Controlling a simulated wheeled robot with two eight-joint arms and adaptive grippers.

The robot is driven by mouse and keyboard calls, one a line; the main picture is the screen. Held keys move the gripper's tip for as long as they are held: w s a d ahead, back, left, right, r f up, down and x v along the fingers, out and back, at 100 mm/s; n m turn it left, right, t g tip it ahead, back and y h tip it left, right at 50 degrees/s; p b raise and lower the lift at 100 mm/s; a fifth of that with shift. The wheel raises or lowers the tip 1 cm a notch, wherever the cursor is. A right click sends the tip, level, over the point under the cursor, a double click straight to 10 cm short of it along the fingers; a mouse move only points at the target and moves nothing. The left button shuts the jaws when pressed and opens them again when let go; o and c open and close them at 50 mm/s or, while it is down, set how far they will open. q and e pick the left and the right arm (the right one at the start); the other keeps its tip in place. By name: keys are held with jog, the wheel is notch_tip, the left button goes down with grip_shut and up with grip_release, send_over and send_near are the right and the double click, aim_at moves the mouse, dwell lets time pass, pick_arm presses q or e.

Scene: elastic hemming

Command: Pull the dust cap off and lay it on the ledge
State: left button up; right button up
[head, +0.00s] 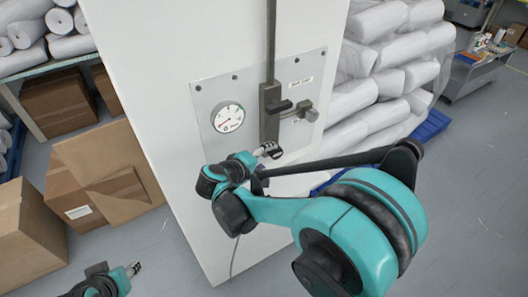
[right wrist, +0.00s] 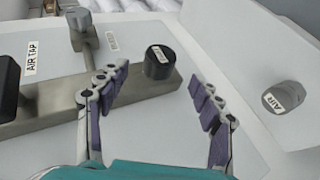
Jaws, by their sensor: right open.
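The dust cap, a short black cylinder (right wrist: 159,62), sits on the end of a metal block (right wrist: 60,105) in the right wrist view. My right gripper (right wrist: 160,80) is open, its purple-padded fingers apart with the cap just beyond and between their tips; I see no contact. In the head view my right gripper (head: 266,151) is at the lower end of the block, where I cannot make out the cap. A white ledge (right wrist: 292,128) shows at the right wrist view's right side. My left gripper (head: 134,268) shows at the head view's bottom left, its jaws too small to judge.
The air tap (right wrist: 85,28) sticks out beside the block. The panel carries a pressure gauge (head: 228,118). Cardboard boxes (head: 105,170) stand left and white rolls (head: 385,75) right.

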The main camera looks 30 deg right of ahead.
aim_at(276, 155)
jog(key=b+x, duration=0.1)
jog(key=x, duration=0.6)
jog(key=shift+d+f, duration=0.2)
jog(key=c, duration=1.4)
jog(key=shift+s, duration=0.15)
jog(key=shift+s, duration=0.1)
jog(key=shift+s, duration=0.8)
jog(key=shift+s+d, duration=0.15)
jog(key=shift+s, duration=1)
